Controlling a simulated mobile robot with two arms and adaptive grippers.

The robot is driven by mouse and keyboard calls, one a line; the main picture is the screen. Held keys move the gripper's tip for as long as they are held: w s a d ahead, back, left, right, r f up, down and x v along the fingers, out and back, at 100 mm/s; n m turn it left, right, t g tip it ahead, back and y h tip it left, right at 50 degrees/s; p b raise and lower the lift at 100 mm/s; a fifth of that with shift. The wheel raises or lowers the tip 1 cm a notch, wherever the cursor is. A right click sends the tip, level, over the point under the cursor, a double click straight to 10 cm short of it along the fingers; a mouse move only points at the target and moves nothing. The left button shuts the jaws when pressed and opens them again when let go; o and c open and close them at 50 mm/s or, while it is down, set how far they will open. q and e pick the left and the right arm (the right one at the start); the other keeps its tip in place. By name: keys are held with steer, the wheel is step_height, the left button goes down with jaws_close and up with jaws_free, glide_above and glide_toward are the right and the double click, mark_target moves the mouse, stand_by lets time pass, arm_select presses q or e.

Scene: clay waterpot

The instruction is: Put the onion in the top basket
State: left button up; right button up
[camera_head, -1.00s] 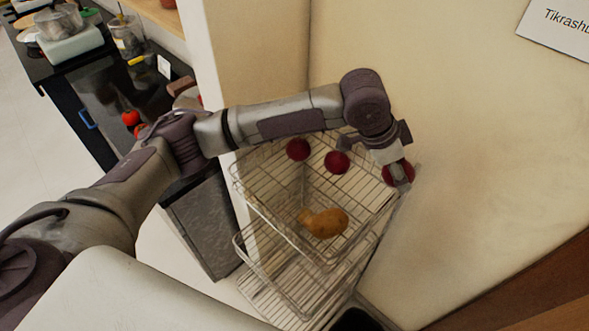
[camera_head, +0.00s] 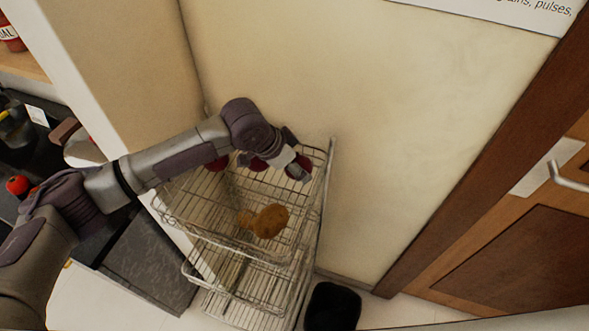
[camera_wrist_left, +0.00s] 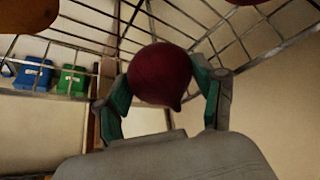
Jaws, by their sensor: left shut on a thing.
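My left gripper (camera_head: 299,171) is shut on a dark red onion (camera_wrist_left: 161,75), held between its two fingers in the wrist view. In the head view this onion (camera_head: 304,160) shows partly behind the fingers, at the back right of the top basket (camera_head: 185,225). Two more red onions, one on the left (camera_head: 217,163) and one beside the gripper (camera_head: 258,164), are at the back of the basket, partly covered by my arm. Wire bars show behind the held onion in the wrist view; whether it touches them I cannot tell. My right gripper is not in view.
A wall (camera_head: 300,70) stands close behind, a wooden door (camera_head: 510,230) at right, and a dark counter with a red item (camera_head: 18,186) at left. A black bin (camera_head: 333,307) stands on the floor.

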arm_select(q)
steer(key=shift+f, duration=1.4)
steer(key=o, duration=1.2)
steer(key=b+v, duration=0.1)
steer(key=v, duration=1.1)
steer(key=shift+r, duration=0.15)
